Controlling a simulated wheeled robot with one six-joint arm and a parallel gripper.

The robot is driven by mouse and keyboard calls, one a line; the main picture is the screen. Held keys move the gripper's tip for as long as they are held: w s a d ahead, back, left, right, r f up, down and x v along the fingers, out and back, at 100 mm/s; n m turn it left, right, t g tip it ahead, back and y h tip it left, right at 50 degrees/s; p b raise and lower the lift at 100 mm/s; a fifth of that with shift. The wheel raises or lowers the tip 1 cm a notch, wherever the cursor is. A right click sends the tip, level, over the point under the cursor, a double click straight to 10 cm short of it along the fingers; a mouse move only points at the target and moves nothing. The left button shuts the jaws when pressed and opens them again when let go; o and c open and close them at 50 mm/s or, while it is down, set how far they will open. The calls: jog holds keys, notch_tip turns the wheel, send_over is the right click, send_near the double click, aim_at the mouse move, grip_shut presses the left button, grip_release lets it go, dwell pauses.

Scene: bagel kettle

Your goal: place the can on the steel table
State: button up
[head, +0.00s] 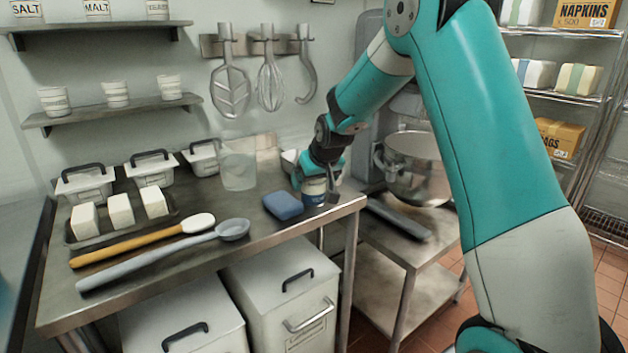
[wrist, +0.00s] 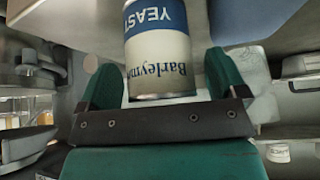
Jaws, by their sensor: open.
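The can (head: 314,191), cream and blue, stands upright on the steel table (head: 275,233), close to its right front corner. In the wrist view the can (wrist: 160,55) shows its "YEAST" label upside down and sits between the two green fingers. My gripper (head: 318,186) is low over the corner, with its fingers on either side of the can. My gripper also shows in the wrist view (wrist: 164,80), where its jaws are open with a gap beside the can. The can's top is partly hidden by the gripper in the head view.
A blue sponge (head: 283,205) lies just left of the can, and a clear container (head: 239,170) stands behind it. A mixer bowl (head: 418,170) stands on the lower stand at right.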

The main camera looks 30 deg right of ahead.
jog(key=v, duration=1.2)
jog(key=s+a+n+g+y, duration=0.2)
jog(key=s+a+n, duration=0.1)
jog(key=s+a, duration=0.5)
jog(key=s+a+n+g+y, duration=0.1)
jog(key=s+a+n+y, duration=0.1)
jog(key=s+a, duration=0.65)
jog(key=s+a+f+n+g+y, duration=0.1)
jog(key=s+a+f+n+g, duration=0.1)
jog(key=s+a, duration=0.7)
jog(key=s+n+g, duration=0.1)
jog(key=s+n, duration=0.1)
jog(key=s, duration=0.2)
jog(key=shift+g, duration=0.3)
jog(key=shift+f, duration=0.1)
